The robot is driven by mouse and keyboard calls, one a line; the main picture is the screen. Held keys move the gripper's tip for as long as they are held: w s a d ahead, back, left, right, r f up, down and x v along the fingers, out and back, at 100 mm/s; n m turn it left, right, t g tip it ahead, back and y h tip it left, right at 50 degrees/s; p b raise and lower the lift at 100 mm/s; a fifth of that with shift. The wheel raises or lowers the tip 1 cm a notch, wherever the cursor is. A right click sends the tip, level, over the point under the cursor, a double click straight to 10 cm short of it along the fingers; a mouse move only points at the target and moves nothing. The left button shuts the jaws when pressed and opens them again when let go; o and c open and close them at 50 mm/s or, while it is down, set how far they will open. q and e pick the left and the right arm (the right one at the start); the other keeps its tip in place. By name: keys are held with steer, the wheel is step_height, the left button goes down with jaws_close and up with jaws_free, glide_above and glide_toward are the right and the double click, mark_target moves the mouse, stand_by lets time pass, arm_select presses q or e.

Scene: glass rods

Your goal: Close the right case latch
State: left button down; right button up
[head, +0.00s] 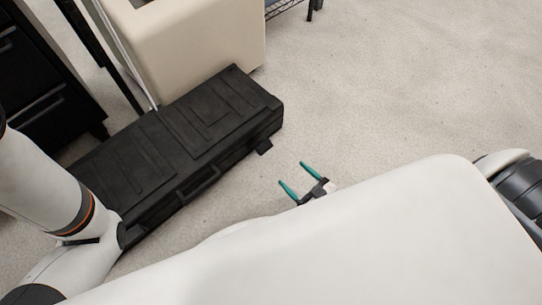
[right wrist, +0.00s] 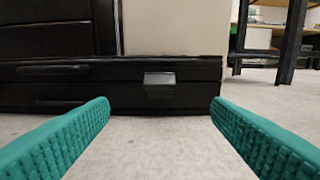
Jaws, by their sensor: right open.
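A long black case (head: 190,125) lies on the floor with its lid down. Its right latch (head: 265,147) sticks out from the front side near the right end. In the right wrist view the latch (right wrist: 159,84) is a small dark block, centred between the fingers and some way ahead. My right gripper (head: 291,176) has teal fingers, is open and empty, and is apart from the case, in front of the latch. The fingers also show wide apart in the right wrist view (right wrist: 160,118). My left gripper is out of view; only part of the left arm shows.
A beige box-like unit (head: 200,50) stands right behind the case. A black drawer cabinet (head: 40,90) is at the left. A wire rack (head: 285,8) is at the top. The carpeted floor (head: 400,90) right of the case is clear.

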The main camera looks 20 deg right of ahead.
mark_target(267, 150)
steer(key=b+x, duration=0.4)
steer(key=x, duration=0.6)
steer(key=shift+w+f, duration=0.15)
steer(key=shift+w+a, duration=0.2)
steer(key=shift+w, duration=0.15)
steer(key=shift+c, duration=0.2)
